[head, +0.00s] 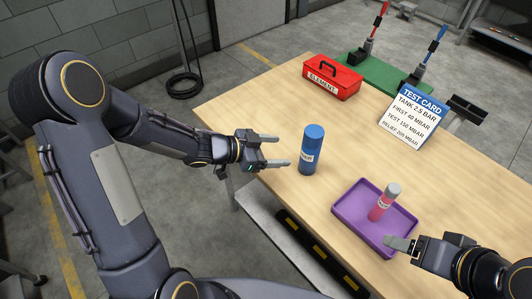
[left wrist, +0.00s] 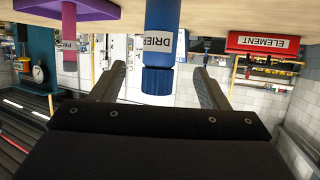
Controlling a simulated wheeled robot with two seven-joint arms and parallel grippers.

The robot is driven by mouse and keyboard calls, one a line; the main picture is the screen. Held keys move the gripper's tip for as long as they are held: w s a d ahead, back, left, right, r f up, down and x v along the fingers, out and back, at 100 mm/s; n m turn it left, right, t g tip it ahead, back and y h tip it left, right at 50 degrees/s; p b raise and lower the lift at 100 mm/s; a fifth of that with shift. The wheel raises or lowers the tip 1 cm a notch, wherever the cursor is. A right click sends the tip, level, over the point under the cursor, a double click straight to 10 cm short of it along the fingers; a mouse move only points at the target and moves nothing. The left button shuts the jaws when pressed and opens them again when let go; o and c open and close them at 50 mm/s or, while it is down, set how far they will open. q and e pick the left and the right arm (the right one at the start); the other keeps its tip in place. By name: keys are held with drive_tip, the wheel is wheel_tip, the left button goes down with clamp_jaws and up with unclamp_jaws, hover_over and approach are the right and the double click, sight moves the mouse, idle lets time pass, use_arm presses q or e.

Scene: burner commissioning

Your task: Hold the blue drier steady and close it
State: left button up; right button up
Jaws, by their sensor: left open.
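The blue drier (head: 312,150) stands upright on the wooden table, with a white label on its side. In the left wrist view, which is upside down, the drier (left wrist: 165,18) shows with its ridged blue cap (left wrist: 157,80). I cannot tell whether the cap is fully tight. My left gripper (head: 284,151) is open just left of the drier, its fingers pointing at it. In the wrist view the drier lies between the two fingers' lines, with nothing gripped. My right gripper (head: 402,247) is at the near right edge of the purple tray; its jaw opening is unclear.
The purple tray (head: 347,213) holds a pink cylinder (head: 381,206) with a pale cap. A red ELEMENT box (head: 332,82) stands behind the drier. A test card (head: 413,115) and a green base (head: 375,73) with red and blue tools are farther back. Table around the drier is clear.

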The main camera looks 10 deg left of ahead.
use_arm(q)
drive_tip(key=s+a+r+n+t+y, duration=0.1)
drive_tip(key=a+r+n+t+y, duration=0.1)
drive_tip(key=a+r+n+y, duration=0.4)
drive_tip(key=s+a+r+n+t+y, duration=0.1)
drive_tip(key=a+r+n+y, duration=0.15)
drive_tip(key=a, duration=0.65)
drive_tip(key=s+a+r+n+g+y, duration=0.1)
drive_tip(key=s+a+n+g+y, duration=0.15)
drive_tip(key=s, duration=0.85)
drive_tip(key=s+d+n+g+h, duration=0.2)
drive_tip(key=s+d, duration=0.4)
drive_tip(key=s, duration=0.5)
drive_tip(key=shift+d+h, duration=0.2)
drive_tip(key=shift+h, duration=0.5)
drive_tip(key=shift+s+f, duration=0.1)
